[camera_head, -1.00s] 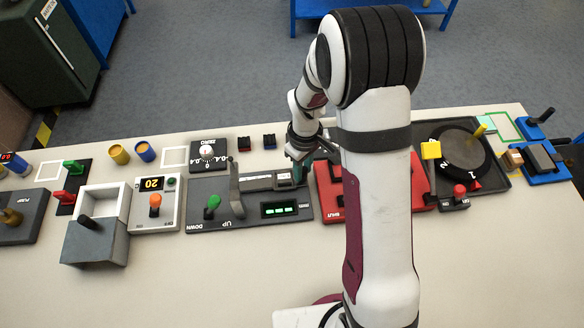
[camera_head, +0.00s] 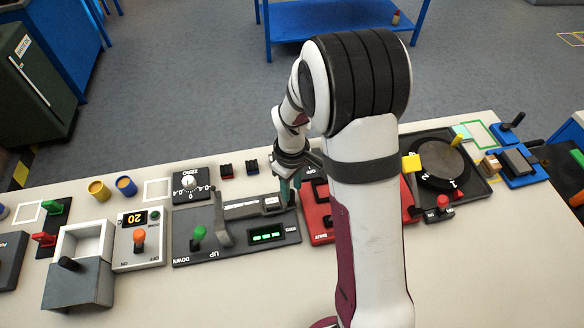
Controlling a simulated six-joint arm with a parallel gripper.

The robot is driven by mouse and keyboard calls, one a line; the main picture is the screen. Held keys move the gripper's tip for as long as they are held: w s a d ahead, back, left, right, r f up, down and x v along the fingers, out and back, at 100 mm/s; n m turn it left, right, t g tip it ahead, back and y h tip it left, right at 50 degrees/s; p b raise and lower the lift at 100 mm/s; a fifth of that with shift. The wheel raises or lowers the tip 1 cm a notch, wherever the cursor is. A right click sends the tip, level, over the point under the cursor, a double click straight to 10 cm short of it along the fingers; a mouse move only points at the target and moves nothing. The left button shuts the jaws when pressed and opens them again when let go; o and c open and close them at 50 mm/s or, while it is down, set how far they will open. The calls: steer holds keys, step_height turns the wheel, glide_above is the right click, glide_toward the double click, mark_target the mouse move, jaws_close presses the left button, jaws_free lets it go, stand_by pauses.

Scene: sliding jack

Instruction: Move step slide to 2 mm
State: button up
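The dark jack panel (camera_head: 185,252) lies in the middle of the bench. It carries a green-knobbed lever (camera_head: 198,236) by the words UP and DOWN, an upright grey arm (camera_head: 222,222), and a lit green display (camera_head: 266,236) too small to read. A grey slide bar (camera_head: 240,211) runs along its back edge, with a small grey block (camera_head: 271,203) at its right end. I cannot tell which part is the step slide. Contact and finger opening are unclear, and my arm hides part of this area.
A dial gauge (camera_head: 189,182) marked ZERO stands behind the panel. A red unit (camera_head: 317,226) lies to the right, partly behind my arm. A white unit reading 20 (camera_head: 151,254) and an open grey box (camera_head: 78,284) are left. The bench front is clear.

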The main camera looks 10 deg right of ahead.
step_height(320, 180, up, 14)
stand_by(0.3)
step_height(320, 180, up, 8)
stand_by(0.5)
steer(key=shift+f, duration=0.1)
steer(key=s+a+f+m+y, duration=0.1)
steer(key=s+m, duration=0.5)
steer(key=s, duration=0.6)
steer(key=s+a+f+m, duration=0.1)
steer(key=s+f+m, duration=0.3)
steer(key=s+m, duration=0.3)
steer(key=s, duration=0.5)
steer(key=shift+a+f+y, duration=0.15)
steer(key=shift+f+y, duration=0.1)
steer(key=shift+y, duration=0.15)
